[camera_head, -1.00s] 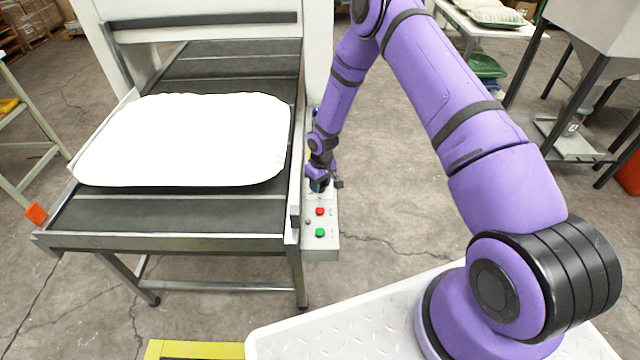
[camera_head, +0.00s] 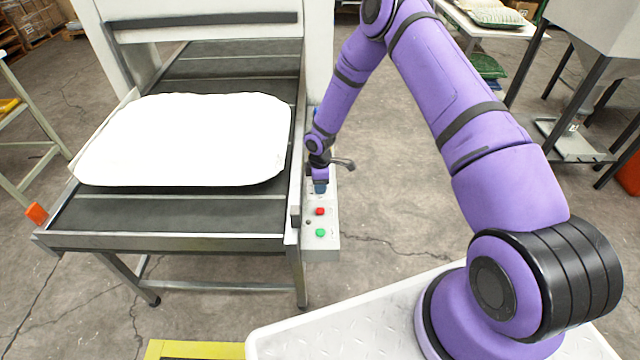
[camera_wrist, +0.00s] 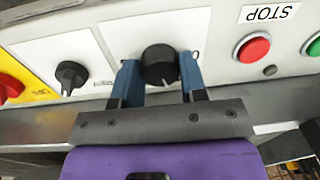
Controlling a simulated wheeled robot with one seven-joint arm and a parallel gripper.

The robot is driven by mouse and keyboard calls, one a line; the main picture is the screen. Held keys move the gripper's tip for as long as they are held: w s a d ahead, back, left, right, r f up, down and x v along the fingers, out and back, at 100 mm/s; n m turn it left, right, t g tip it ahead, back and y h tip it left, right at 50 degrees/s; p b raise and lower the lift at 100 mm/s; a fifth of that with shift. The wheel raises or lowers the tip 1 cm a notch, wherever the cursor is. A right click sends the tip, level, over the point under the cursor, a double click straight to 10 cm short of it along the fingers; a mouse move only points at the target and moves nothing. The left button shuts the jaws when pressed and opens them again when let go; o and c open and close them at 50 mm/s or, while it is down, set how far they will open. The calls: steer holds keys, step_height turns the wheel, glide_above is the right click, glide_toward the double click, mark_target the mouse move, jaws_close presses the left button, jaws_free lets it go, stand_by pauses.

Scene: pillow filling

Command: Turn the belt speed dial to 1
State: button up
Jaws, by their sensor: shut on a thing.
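A round black dial (camera_wrist: 159,66) with a light pointer mark on its lower edge is on the white control panel (camera_wrist: 115,35) in the wrist view. My gripper (camera_wrist: 158,75) has its two blue fingers on either side of the dial, shut on it. A "0" shows just right of the dial; the other numbers are hidden or unreadable. In the head view my gripper (camera_head: 320,188) points down at the control box (camera_head: 322,250) beside the conveyor, and it hides the dial there.
A smaller black knob (camera_wrist: 71,75) and a red knob on yellow (camera_wrist: 10,87) are to the left. A red button (camera_wrist: 252,48) by a STOP label and a green button (camera_wrist: 314,46) are to the right. A white pillow (camera_head: 185,140) lies on the conveyor belt (camera_head: 170,211).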

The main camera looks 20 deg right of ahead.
steer(key=shift+n, duration=1.3)
steer(key=o, duration=0.9)
steer(key=r, duration=1)
steer(key=shift+w+r, duration=0.3)
steer(key=shift+r, duration=0.05)
